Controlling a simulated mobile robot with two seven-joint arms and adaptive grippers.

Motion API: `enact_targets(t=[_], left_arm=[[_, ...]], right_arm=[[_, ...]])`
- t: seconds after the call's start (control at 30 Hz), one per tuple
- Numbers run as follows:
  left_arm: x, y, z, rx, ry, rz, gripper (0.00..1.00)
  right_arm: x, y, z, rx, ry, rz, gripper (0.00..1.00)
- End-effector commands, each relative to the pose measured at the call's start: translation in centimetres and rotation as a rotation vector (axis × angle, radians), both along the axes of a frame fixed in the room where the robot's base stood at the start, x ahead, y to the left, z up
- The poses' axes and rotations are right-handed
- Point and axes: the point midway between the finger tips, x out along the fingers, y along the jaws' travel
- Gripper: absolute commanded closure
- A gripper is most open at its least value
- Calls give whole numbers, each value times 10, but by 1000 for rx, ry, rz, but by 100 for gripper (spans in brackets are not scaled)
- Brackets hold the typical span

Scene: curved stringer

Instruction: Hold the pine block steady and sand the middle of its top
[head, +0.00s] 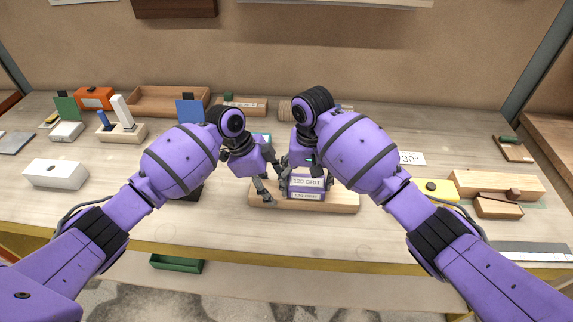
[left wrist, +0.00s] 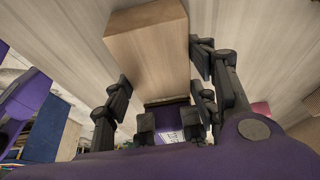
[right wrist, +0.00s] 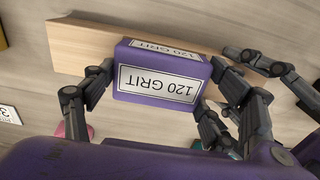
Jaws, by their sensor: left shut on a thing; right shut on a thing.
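The pine block (head: 345,204) lies lengthwise near the table's front edge. My left gripper (head: 268,192) is shut on it near its left end, with fingers on both long sides of the block (left wrist: 150,52) in the left wrist view. The purple sanding block (head: 307,183), labelled 120 GRIT, is over the middle of the pine block's top and seems to rest on it. My right gripper (right wrist: 155,90) is shut on the sanding block (right wrist: 158,78), one finger at each end. The wood surface under the sanding block is hidden.
A white box (head: 56,174) stands at the left. A yellow item (head: 437,190) and wooden blocks (head: 497,185) lie at the right. A wooden tray (head: 168,100) and other goods line the back.

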Motion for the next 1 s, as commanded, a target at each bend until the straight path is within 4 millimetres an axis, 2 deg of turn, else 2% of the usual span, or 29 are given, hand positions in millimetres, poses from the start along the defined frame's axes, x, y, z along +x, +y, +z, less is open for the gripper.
enact_targets(t=[0.13, 0.47, 1.0], left_arm=[[2, -2, 5, -5, -8, -3, 72], [1, -7, 6, -11, -8, -10, 72], [2, -5, 6, -8, -9, -7, 72]], right_arm=[[1, 9, 2, 4, -3, 3, 43], [0, 13, 4, 11, -4, 8, 43], [1, 12, 56, 10, -6, 7, 43]])
